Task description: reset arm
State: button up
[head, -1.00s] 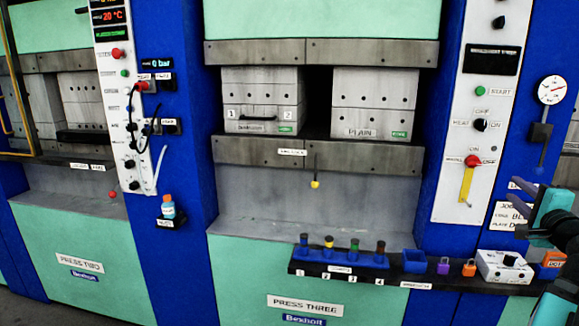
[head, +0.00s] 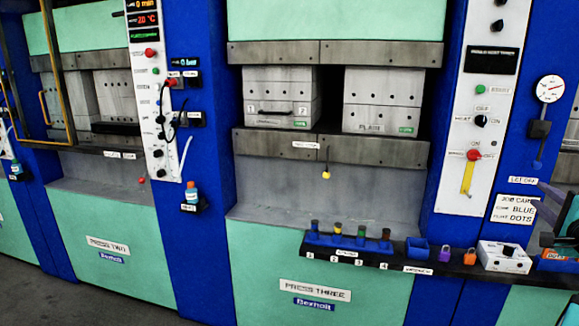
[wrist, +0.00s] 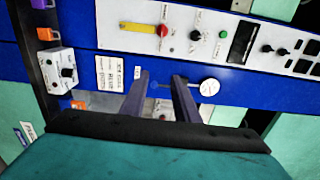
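My gripper (wrist: 161,76) shows in the wrist view as two dark purple fingers, spread apart with nothing between them. Beyond them are a blue panel and a round white gauge (wrist: 209,86). In the head view my gripper is at the right edge, partly cut off, in front of the blue panel near the job card (head: 515,209). The card reads "blue" and "dots". The rest of my arm is mostly out of the head view.
Press three (head: 315,289) stands in the middle, with two grey blocks in its opening. A shelf (head: 398,259) in front holds several colour-topped stamps, a blue bin (head: 417,250), padlocks and a white box (head: 503,257). Press two (head: 108,243) is at left. Grey floor shows lower left.

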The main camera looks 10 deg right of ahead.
jog(key=w+a+f+n+g+y, duration=0.2)
jog(key=w+a+f+y, duration=0.5)
jog(key=w+a+f, duration=1.2)
jog(key=a+f+n+g+y+p, duration=0.1)
jog(key=a+f+n+g+y, duration=0.15)
jog(key=a+f, duration=0.95)
jog(key=a+f+n+g+y, duration=0.1)
jog(key=a+f+n+g, duration=0.15)
jog(key=a+f, duration=0.9)
jog(key=s+a+f+n+g, duration=0.25)
jog(key=s+a+f, duration=0.3)
jog(key=f, duration=0.35)
jog(key=s+a+f+n+g, duration=0.2)
jog(key=s+a+f+g, duration=0.15)
jog(key=s+f, duration=0.5)
jog(key=s+a+f+n+g, duration=0.2)
jog(key=s+a+f, duration=0.3)
jog(key=f, duration=0.5)
jog(key=s+a+f+n+g, duration=0.1)
jog(key=s+f+n+g, duration=0.1)
jog(key=s+f, duration=0.35)
jog(key=s+f+n+g, duration=0.2)
jog(key=s, duration=0.6)
jog(key=s+d+n+g+h, duration=0.3)
jog(key=s+d+n, duration=0.2)
jog(key=s, duration=0.2)
jog(key=shift+d+f+h+p, duration=0.2)
jog(key=shift+d+h+p, duration=0.15)
jog(key=shift+d+p, duration=0.05)
